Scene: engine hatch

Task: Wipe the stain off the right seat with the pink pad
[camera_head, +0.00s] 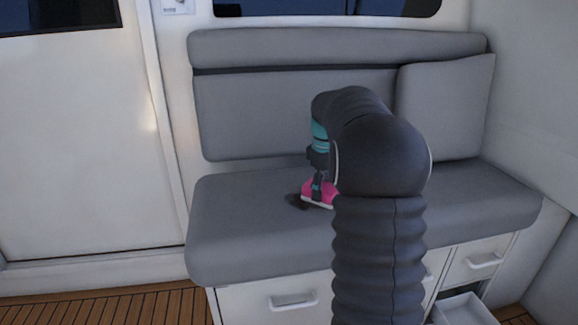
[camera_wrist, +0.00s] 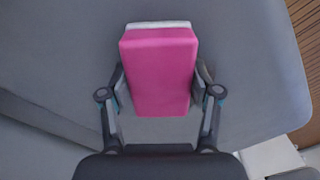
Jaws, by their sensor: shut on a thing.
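The pink pad (camera_head: 318,193) has a white layer along its underside and is at the grey seat cushion (camera_head: 235,215), left of its middle. In the wrist view the pink pad (camera_wrist: 158,72) sits between the fingers of my gripper (camera_wrist: 160,92), which is shut on it. My gripper (camera_head: 317,180) points down at the seat in the head view. A dark stain (camera_head: 297,201) shows on the seat just left of the pad, partly hidden by it. I cannot tell whether the pad touches the seat. My arm hides part of the cushion.
The grey backrest (camera_head: 260,115) rises behind the seat, with a loose-looking grey cushion (camera_head: 445,105) at its right. White drawers (camera_head: 293,300) are below, and one drawer (camera_head: 462,309) at the lower right stands open. A white door (camera_head: 80,140) is at the left, above wooden floor (camera_head: 130,309).

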